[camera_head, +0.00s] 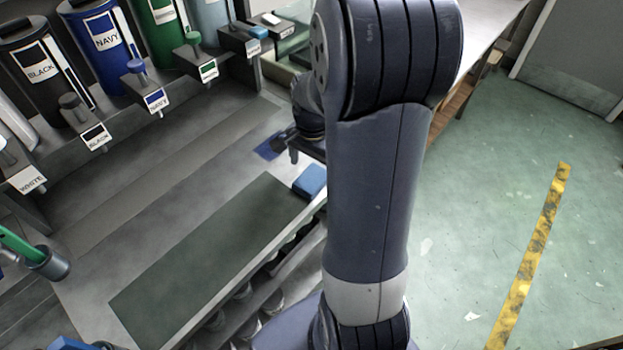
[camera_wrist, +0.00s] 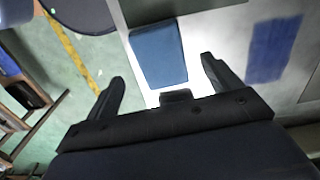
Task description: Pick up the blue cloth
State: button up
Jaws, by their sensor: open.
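The blue cloth (camera_head: 310,180) looks like a folded light-blue pad. It lies at the right end of the dark green mat, near the bench's front edge. In the wrist view the cloth (camera_wrist: 158,52) lies on a pale surface, ahead of the gap between my fingers. My gripper (camera_wrist: 164,82) is open, with a finger on each side of that gap and nothing held. In the head view my gripper (camera_head: 288,148) is just above and left of the cloth in the picture, partly hidden by my arm. I cannot tell its height above the bench.
A flat dark-blue patch (camera_wrist: 274,48) lies right of the cloth in the wrist view. The green mat (camera_head: 205,255) is bare. Labelled canisters, including navy (camera_head: 105,45) and black (camera_head: 45,75), stand along the back. Open floor with a yellow stripe (camera_head: 530,255) is at right.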

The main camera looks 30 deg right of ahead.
aim_at(312, 178)
jog(key=shift+w+f, duration=0.1)
jog(key=shift+f, duration=1.75)
jog(key=shift+c, duration=0.4)
jog(key=c, duration=1)
notch_tip(312, 178, up, 10)
jog(key=shift+r, duration=0.1)
jog(key=o, duration=0.5)
jog(key=c, duration=0.4)
